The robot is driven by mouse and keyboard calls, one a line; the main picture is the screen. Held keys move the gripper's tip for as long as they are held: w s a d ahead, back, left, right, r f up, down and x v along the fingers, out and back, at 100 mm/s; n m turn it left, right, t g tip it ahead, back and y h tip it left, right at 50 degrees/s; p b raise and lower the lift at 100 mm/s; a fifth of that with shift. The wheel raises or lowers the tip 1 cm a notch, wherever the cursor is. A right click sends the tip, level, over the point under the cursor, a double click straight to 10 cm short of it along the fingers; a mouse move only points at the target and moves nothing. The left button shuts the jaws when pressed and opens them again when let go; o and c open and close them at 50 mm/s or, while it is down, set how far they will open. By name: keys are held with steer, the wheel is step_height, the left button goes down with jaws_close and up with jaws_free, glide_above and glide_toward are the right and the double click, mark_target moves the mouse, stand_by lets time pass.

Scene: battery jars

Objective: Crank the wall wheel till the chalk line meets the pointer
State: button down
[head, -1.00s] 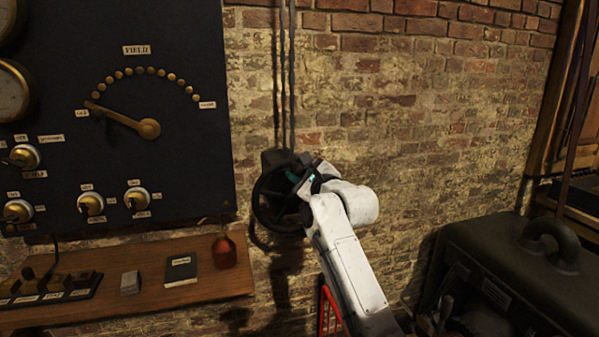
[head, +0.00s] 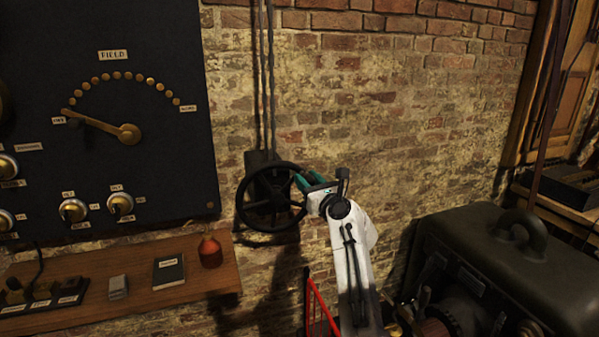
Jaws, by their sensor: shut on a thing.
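The wall wheel (head: 244,212), a dark spoked handwheel, is mounted on the brick wall right of the black panel. My gripper (head: 304,184) is at the wheel's upper right rim, its green-edged fingers shut there. The exact grip point on the rim or handle is small and dark. My white arm reaches up to it from below. I cannot make out a chalk line or its pointer at the wheel. Two vertical rods or cables (head: 266,80) run up the wall above the wheel.
A black panel (head: 165,200) with a brass FIELD arm (head: 100,125) and knobs fills the left. Below it a wooden shelf (head: 215,285) holds a notebook (head: 168,272) and a reddish bottle (head: 210,252). A dark machine (head: 480,240) stands at the right. A red frame (head: 322,310) is beside my arm.

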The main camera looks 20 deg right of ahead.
mark_target(283, 229)
steer(key=f+m+h, duration=0.2)
steer(key=f+m, duration=0.3)
steer(key=m, duration=0.2)
steer(key=f+m+h+p, duration=0.1)
steer(key=f+m+h, duration=0.1)
steer(key=f+m, duration=0.3)
steer(key=f+m+h+p, duration=0.1)
steer(key=f+m, duration=0.4)
steer(key=m, duration=0.6)
steer(key=shift+a+f+h, duration=0.4)
steer(key=shift+h, duration=0.1)
steer(key=a+m, duration=0.1)
steer(key=f+m, duration=0.1)
steer(key=a+m+g+p, duration=0.1)
steer(key=m, duration=0.1)
steer(key=shift+a+f+h, duration=0.25)
steer(key=shift+a+h, duration=0.05)
steer(key=shift+a, duration=0.05)
steer(key=shift+a+f+m+g+p, duration=0.2)
steer(key=shift+a+m+p, duration=0.05)
steer(key=shift+a+m, duration=0.6)
steer(key=shift+a+f+m+g+p, duration=0.15)
steer(key=shift+a+m+g+p, duration=0.05)
steer(key=shift+a+m, duration=0.65)
